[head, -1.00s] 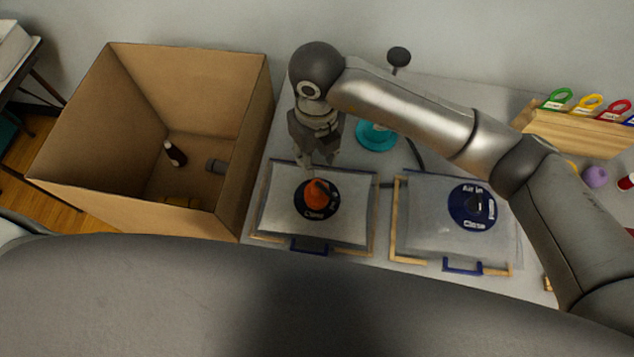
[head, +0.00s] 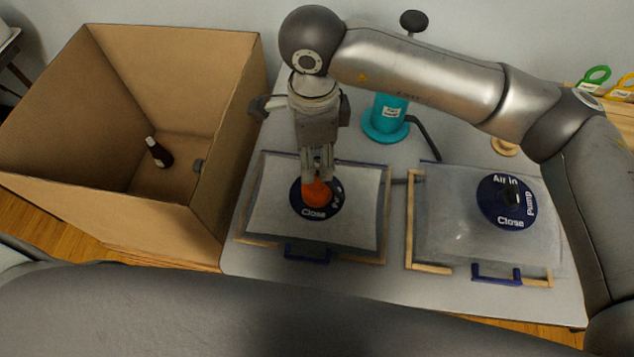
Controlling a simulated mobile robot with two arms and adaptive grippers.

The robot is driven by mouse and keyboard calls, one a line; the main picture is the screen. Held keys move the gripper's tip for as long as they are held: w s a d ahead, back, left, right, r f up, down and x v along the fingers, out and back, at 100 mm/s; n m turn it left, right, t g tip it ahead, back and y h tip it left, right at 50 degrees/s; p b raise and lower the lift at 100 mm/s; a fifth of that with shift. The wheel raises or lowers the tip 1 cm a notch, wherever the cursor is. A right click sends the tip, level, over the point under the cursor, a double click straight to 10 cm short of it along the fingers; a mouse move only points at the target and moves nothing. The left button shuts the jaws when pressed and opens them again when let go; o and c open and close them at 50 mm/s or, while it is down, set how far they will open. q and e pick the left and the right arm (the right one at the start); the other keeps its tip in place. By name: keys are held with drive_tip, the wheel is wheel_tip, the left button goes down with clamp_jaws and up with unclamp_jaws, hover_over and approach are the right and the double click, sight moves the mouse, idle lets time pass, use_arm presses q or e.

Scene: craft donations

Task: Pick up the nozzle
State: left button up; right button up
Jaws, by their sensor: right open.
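An orange piece (head: 317,192), which looks like the nozzle, sits on the round dark blue dial (head: 308,213) of the left framed bag (head: 268,205). My right gripper (head: 318,174) points down right over the orange piece, with its fingertips at the top of it. The fingers are open and partly hide the piece. I cannot tell whether they touch it. My left gripper is not in view.
A second framed bag (head: 450,215) with a blue dial (head: 505,202) lies to the right. A teal pump (head: 386,125) with a black hose stands behind. An open cardboard box (head: 100,205) on the left holds a dark bottle (head: 159,152). Coloured rings sit at the right edge.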

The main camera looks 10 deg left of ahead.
sight(317, 173)
drive_tip(key=f, duration=0.2)
drive_tip(key=f+p, duration=0.1)
drive_tip(key=f, duration=0.2)
drive_tip(key=shift+d+f+p, duration=0.25)
drive_tip(key=shift+f+p, duration=0.05)
drive_tip(key=shift+f, duration=0.45)
drive_tip(key=shift+c, duration=0.3)
clamp_jaws()
drive_tip(key=shift+r, duration=0.1)
